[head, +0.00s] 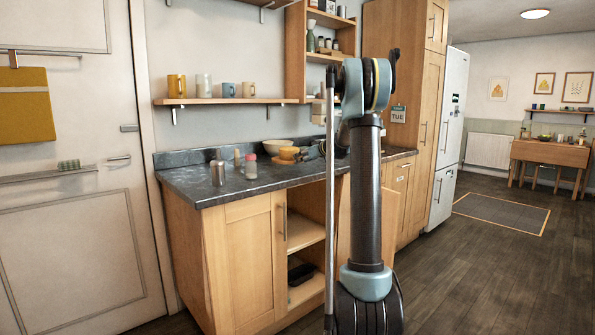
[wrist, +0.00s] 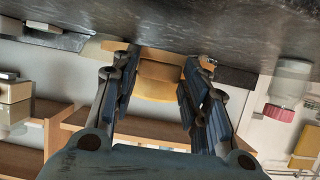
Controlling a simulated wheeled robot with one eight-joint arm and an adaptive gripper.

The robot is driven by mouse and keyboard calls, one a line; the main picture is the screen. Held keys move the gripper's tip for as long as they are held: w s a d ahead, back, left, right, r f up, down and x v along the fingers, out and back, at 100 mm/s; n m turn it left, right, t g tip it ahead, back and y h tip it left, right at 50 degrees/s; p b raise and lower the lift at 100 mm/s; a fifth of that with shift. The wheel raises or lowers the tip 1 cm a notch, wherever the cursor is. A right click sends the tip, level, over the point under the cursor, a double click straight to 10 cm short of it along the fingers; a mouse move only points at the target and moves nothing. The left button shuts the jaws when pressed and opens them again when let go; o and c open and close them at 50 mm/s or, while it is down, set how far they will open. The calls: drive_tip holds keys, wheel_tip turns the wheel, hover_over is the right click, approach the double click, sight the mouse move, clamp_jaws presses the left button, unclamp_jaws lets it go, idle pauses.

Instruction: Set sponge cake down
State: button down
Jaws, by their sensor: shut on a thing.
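The sponge cake (head: 289,152), a small round golden-tan piece, is at the back of the dark counter in the head view. In the wrist view, where the counter is at the top, the cake (wrist: 160,76) sits between my fingertips. My gripper (wrist: 158,70) is shut on it from both sides; in the head view my gripper (head: 304,153) comes in from the right, partly hidden by my arm. The cake is at or just above the counter (head: 213,190); I cannot tell whether it touches what is under it.
A metal cup (head: 217,173) and a pink-lidded jar (head: 251,166) stand left of the cake. The jar also shows in the wrist view (wrist: 285,92). A pale bowl (head: 277,146) is close behind the cake. A shelf with mugs (head: 177,87) hangs above. The counter's front left is clear.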

sight(303, 173)
drive_tip(key=shift+f, duration=2.25)
drive_tip(key=c, duration=0.9)
unclamp_jaws()
drive_tip(key=shift+c, duration=0.2)
drive_tip(key=v, duration=1.2)
